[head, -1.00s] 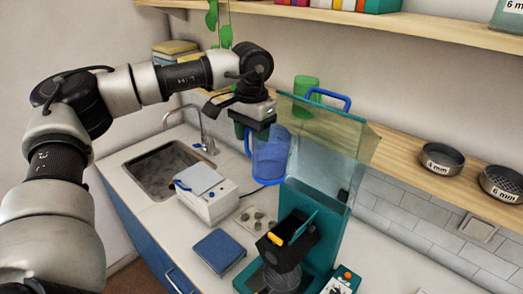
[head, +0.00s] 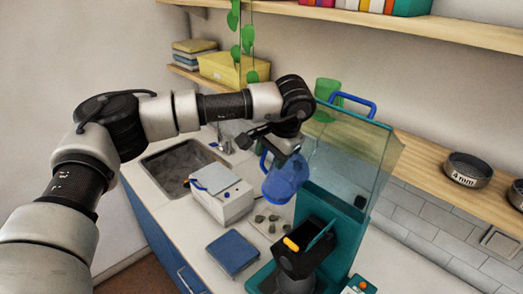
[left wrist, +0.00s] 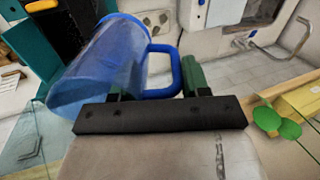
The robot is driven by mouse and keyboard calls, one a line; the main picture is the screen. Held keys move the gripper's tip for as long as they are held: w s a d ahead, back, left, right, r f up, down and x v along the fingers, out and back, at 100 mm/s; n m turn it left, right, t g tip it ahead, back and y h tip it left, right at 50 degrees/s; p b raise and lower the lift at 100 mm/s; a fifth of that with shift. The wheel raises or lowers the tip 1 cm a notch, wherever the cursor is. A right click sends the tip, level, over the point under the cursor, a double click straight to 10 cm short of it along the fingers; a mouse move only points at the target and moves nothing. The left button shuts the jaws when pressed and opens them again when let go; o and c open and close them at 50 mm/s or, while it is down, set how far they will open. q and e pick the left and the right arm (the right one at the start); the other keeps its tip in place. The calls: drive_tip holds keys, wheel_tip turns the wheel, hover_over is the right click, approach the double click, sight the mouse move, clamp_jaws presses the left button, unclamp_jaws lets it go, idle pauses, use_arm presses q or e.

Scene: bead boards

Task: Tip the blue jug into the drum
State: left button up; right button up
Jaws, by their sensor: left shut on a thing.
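The blue see-through jug (head: 287,179) hangs in the air in the head view, tilted, above and a little left of the drum. My left gripper (head: 284,146) is shut on its handle; the left wrist view shows the handle (left wrist: 172,62) between the green fingers of the gripper (left wrist: 153,82). The jug's body (left wrist: 100,75) leans in that view too. I cannot tell what is inside it. The dark drum (head: 295,266) sits in the teal machine (head: 342,233), its top open, with an orange part at its edge. My right gripper is not in view.
A clear guard (head: 352,150) with a blue handle stands up behind the drum, close right of the jug. A white box device (head: 222,196), a blue pad (head: 233,254) and a sink (head: 180,160) lie to the left. A shelf (head: 437,160) runs behind.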

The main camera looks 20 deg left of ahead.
sight(295, 188)
use_arm(q)
drive_tip(key=shift+d+f+t+y, duration=0.2)
drive_tip(key=shift+f+t+y, duration=0.1)
drive_tip(key=shift+f+y, duration=0.5)
drive_tip(key=y, duration=0.1)
drive_tip(key=t+y, duration=0.1)
drive_tip(key=shift+s+d+r+y, duration=0.15)
drive_tip(key=shift+d+r+y, duration=0.2)
drive_tip(key=shift+d+y, duration=0.05)
drive_tip(key=d+y, duration=0.1)
drive_tip(key=t+y, duration=0.1)
drive_tip(key=y, duration=0.1)
drive_tip(key=shift+s+d, duration=0.3)
drive_tip(key=shift+d, duration=0.05)
drive_tip(key=shift+s+d+f+t+y, duration=0.15)
drive_tip(key=shift+d+t+y, duration=0.15)
drive_tip(key=shift+y, duration=0.25)
drive_tip(key=shift+s+d+f+t+y, duration=0.1)
drive_tip(key=shift+d+t+y, duration=0.1)
drive_tip(key=shift+d+y, duration=0.25)
drive_tip(key=shift+s+d+f+y, duration=0.3)
drive_tip(key=shift+d+f+y, duration=0.3)
drive_tip(key=shift+y, duration=0.4)
drive_tip(key=shift+t, duration=0.4)
drive_tip(key=shift+s+d+f+y, duration=0.15)
drive_tip(key=shift+d+f+y, duration=0.15)
drive_tip(key=shift+d, duration=0.15)
drive_tip(key=shift+s+d+f+t+y, duration=0.1)
drive_tip(key=shift+d+f+t+y, duration=0.1)
drive_tip(key=shift+d+t+y, duration=0.15)
